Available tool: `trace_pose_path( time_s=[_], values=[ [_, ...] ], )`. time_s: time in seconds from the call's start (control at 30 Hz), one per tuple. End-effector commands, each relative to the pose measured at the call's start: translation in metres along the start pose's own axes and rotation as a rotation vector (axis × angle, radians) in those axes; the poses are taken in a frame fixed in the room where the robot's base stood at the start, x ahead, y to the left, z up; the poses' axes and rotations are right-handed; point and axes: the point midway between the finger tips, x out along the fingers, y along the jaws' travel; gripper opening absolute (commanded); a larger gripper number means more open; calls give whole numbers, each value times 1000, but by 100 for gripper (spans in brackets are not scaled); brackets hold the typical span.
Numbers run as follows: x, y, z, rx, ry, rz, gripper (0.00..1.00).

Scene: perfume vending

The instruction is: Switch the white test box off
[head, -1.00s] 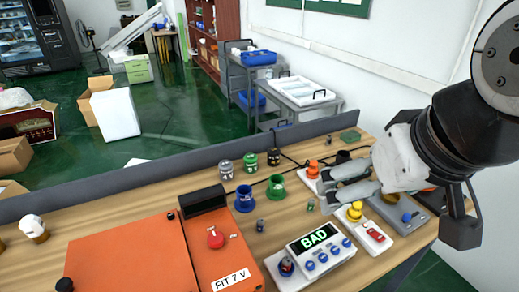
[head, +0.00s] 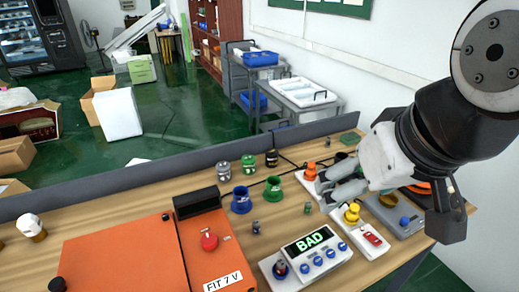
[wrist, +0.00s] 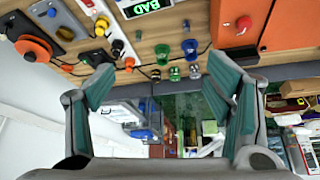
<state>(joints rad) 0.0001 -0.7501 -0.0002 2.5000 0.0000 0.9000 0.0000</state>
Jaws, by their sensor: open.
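A white box (head: 333,264) with a lit green "BAD" display and several blue knobs lies at the front of the table. It shows upside down at the top edge of the wrist view (wrist: 155,21). To its right is a smaller white box (head: 353,236) with a yellow knob (head: 352,214) and a red switch (head: 373,239). I cannot tell from the picture alone which one is the test box. My gripper (head: 327,190) is open and empty, its fingers pointing left above the table, behind the boxes. In the wrist view the fingers (wrist: 160,85) are wide apart with nothing between them.
An orange panel (head: 125,257) labelled "FIT 7 V" with a red knob (head: 209,239) lies left. Blue (head: 241,201) and green (head: 273,190) cups and several small cylinders stand mid-table. A dark ledge (head: 120,180) runs along the back.

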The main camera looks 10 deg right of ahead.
Motion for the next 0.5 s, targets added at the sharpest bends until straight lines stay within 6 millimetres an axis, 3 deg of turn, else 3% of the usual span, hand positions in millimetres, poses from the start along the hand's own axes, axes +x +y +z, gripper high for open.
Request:
trace_pose_path(
  time_s=[0.03,0.27,0.5],
  values=[
    [0,0,0,0,0,0,52],
    [0,0,0,0,0,0,0],
    [0,0,0,0,0,0,0]
  ],
)
